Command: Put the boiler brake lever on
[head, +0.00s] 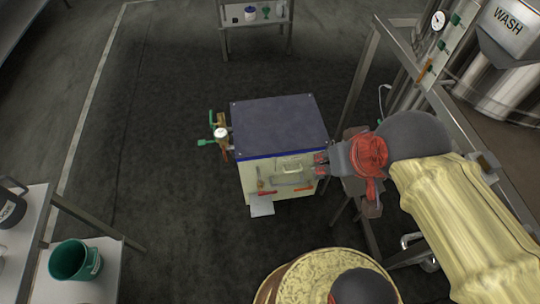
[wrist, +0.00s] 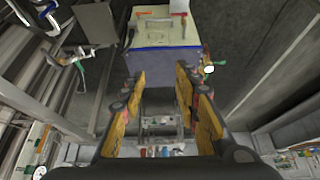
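The boiler is a cream box (head: 245,178) with a dark blue-grey top, standing on the floor in mid-view. Its near face carries a handle (head: 291,168), a red lever (head: 265,193) at lower left and an orange lever (head: 303,188) at lower right. I cannot tell which is the brake lever, as no label is readable. My gripper (head: 321,165) is beside the right end of the near face in the head view. In the wrist view my gripper (wrist: 160,85) is open and empty, with the boiler (wrist: 163,35) beyond its fingers at the top.
A gauge (head: 221,133) and green-handled valves stick out at the boiler's left. A metal frame and a WASH tank (head: 502,85) stand at right. A table with a green cup (head: 75,260) is at lower left. A round yellowish top (head: 320,270) is in front. Floor left of the boiler is clear.

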